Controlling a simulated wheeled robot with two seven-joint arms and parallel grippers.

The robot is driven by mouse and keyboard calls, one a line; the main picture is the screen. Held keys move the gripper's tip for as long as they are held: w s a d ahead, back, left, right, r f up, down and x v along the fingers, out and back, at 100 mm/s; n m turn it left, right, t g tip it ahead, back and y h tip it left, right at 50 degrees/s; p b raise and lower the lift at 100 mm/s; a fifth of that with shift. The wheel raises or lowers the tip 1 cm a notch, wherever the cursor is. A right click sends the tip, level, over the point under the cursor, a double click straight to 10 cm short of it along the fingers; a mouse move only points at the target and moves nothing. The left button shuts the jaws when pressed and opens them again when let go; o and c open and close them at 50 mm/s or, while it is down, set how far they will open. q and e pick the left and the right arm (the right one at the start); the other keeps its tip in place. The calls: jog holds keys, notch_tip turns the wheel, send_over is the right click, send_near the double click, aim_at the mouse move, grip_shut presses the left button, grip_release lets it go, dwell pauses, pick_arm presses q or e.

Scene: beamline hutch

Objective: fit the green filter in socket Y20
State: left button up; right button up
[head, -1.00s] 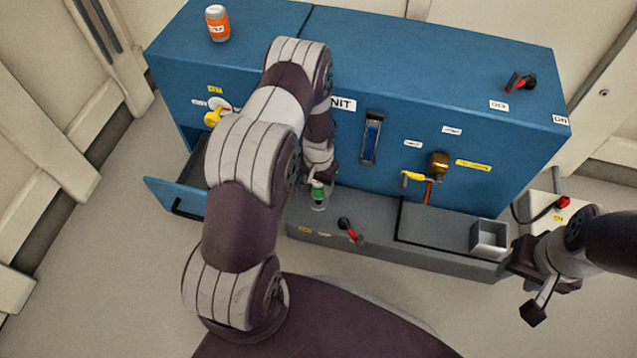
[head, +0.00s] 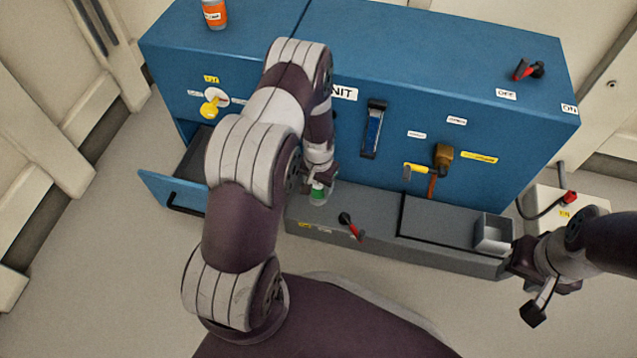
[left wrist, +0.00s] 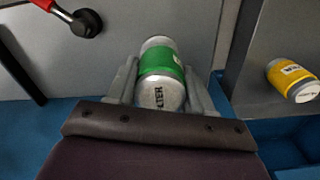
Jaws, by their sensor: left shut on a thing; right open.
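The green filter (head: 319,194) is a silver can with a green band. My left gripper (head: 318,181) is shut on it, above or at the left end of the grey ledge. In the left wrist view the filter (left wrist: 162,62) lies between the two fingers (left wrist: 160,88), its lettered end towards the camera. I cannot tell whether it touches the ledge. I cannot make out socket Y20; the small labels are unreadable and my left arm hides part of the blue unit (head: 420,60). My right gripper (head: 525,290) is open and empty, by the ledge's right end.
A drawer (head: 160,196) stands open at left. A yellow-banded can (left wrist: 291,80) lies at the right of the wrist view. The ledge (head: 380,238) bears a red-handled lever (head: 350,226) and an open grey box (head: 493,233). An orange jar (head: 215,14) stands on the unit.

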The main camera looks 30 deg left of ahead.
pick_arm(q)
jog(key=shift+f, duration=0.5)
jog(key=o, duration=1.2)
jog(key=shift+o, duration=0.2)
jog(key=shift+r, duration=0.1)
notch_tip(320, 180, up, 13)
jog(key=p, duration=0.7)
jog(key=shift+f+p, duration=0.2)
jog(key=shift+p, duration=0.2)
